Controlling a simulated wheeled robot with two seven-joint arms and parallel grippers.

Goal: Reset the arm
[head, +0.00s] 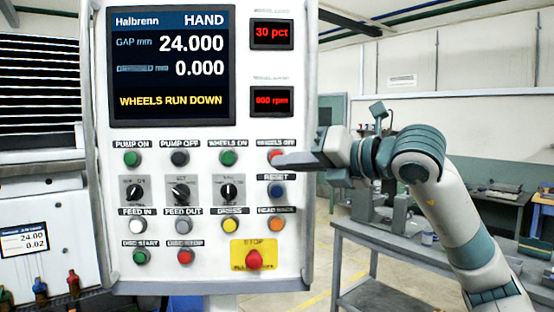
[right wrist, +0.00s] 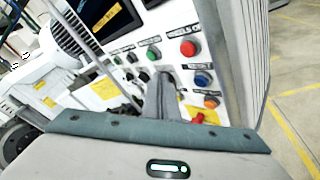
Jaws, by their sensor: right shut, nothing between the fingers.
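My right gripper (head: 280,163) reaches in from the right in the head view, its fingers shut and empty. Its tips are in front of the control panel (head: 208,272), at the lower edge of the red WHEELS OFF button (head: 275,154), and I cannot tell whether they touch it. In the right wrist view the shut fingers (right wrist: 164,78) point at the panel, with the red button (right wrist: 188,48) up and to their right. The panel screen (head: 165,108) reads HAND, gap 24.000 and WHEELS RUN DOWN. My left gripper is not in view.
Below the fingers are the blue RESET button (head: 276,190), an orange button (head: 275,224) and the red STOP button (head: 254,260) on yellow. Red displays show 30 pct (head: 272,34) and an rpm reading. A grey workbench (head: 365,234) stands behind my right arm.

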